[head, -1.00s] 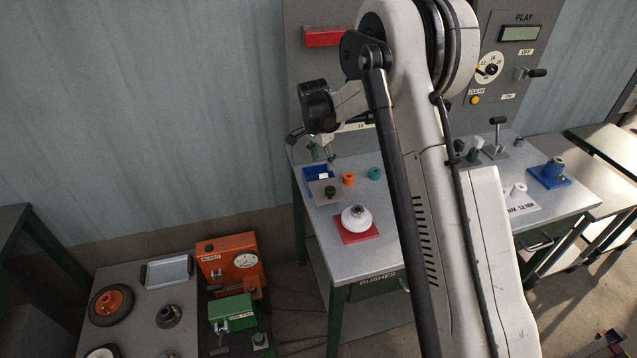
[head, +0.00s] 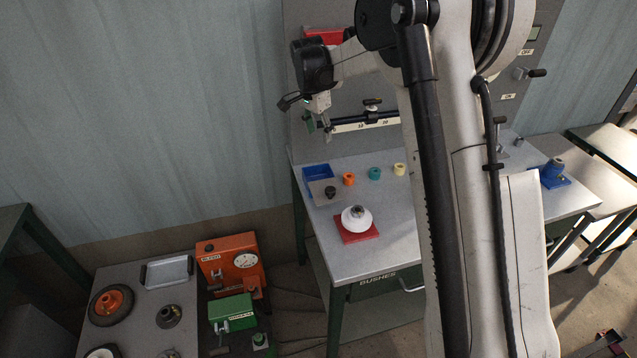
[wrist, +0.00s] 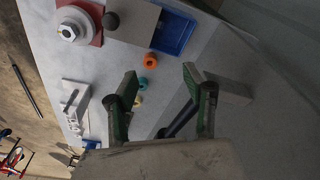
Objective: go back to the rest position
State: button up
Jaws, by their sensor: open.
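My gripper (head: 319,123) is raised above the back left of the grey bench (head: 385,240), in front of the backboard. In the wrist view my gripper (wrist: 160,82) shows its two green-and-dark fingers wide apart with nothing between them. Below it on the bench are the blue tray (head: 318,172) with a grey plate (head: 322,194) bearing a dark knob, and orange (head: 349,179), teal (head: 375,174) and cream (head: 399,169) bushings in a row. My arm hides the right part of the bench.
A white round part (head: 357,219) sits on a red plate (head: 350,238) at the bench front. A black bar with a label (head: 362,124) runs along the backboard.

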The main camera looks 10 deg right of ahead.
jog(key=shift+r, duration=0.3)
jog(key=s+d+r+n+t+y+b, duration=0.1)
jog(key=s+r+n+t+b, duration=0.3)
jog(key=s, duration=0.7)
jog(key=s+d+r+n+g+b, duration=0.1)
jog(key=s+r+n, duration=0.1)
jog(key=s+r, duration=0.6)
jog(key=s+f+n+t+b, duration=0.1)
jog(key=s+f, duration=0.4)
jog(key=s, duration=0.6)
jog(key=s+f+n+t+b, duration=0.2)
jog(key=s+f+n, duration=0.2)
jog(key=s, duration=0.8)
jog(key=shift+s+f+y, duration=0.25)
jog(key=shift+f+y, duration=0.05)
jog(key=shift+f, duration=0.65)
